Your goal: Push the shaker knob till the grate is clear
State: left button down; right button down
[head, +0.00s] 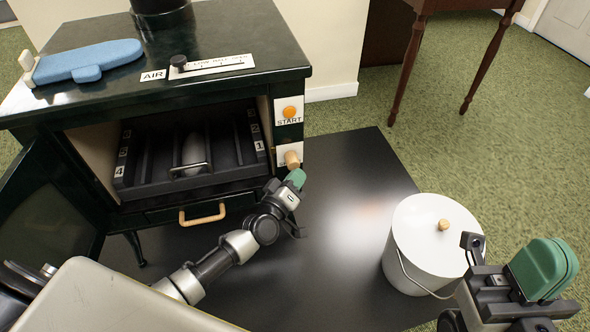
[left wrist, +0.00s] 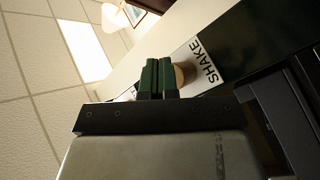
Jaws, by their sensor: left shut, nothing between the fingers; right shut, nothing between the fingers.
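The shaker knob (head: 292,160) is a round light-wood knob on the stove's right front, below the START button. In the left wrist view the knob (left wrist: 186,73) shows beside the SHAKE label (left wrist: 208,68), partly hidden by my fingers. My left gripper (head: 297,178), shut and empty, has its green fingertips right at the knob; I cannot tell whether they touch. The dark grate (head: 150,160) sits in the open stove between numbered side walls, with a pale grey rounded piece (head: 193,150) in its middle. My right gripper (head: 540,270) is shut and empty at lower right.
A white lidded bucket (head: 415,250) stands on the black floor plate (head: 340,190), left of my right gripper. The stove door (head: 45,205) hangs open at left. A drawer with a wooden handle (head: 202,214) is below the grate. A blue mitt-like object (head: 90,60) lies on top.

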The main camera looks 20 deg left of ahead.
pick_arm(q)
jog(key=shift+w+a+b, duration=0.25)
jog(key=shift+w+a, duration=0.1)
jog(key=shift+w, duration=0.2)
jog(key=shift+w+a+b, duration=0.25)
jog(key=shift+w+a, duration=0.1)
jog(key=shift+w, duration=0.2)
dwell(1.3)
jog(key=shift+s, duration=0.1)
jog(key=s+d+p, duration=0.2)
jog(key=shift+s, duration=0.35)
dwell(0.4)
dwell(0.4)
jog(key=shift+w+a, duration=0.1)
jog(key=shift+w, duration=0.05)
jog(key=shift+w+a, duration=0.2)
jog(key=shift+w, duration=0.05)
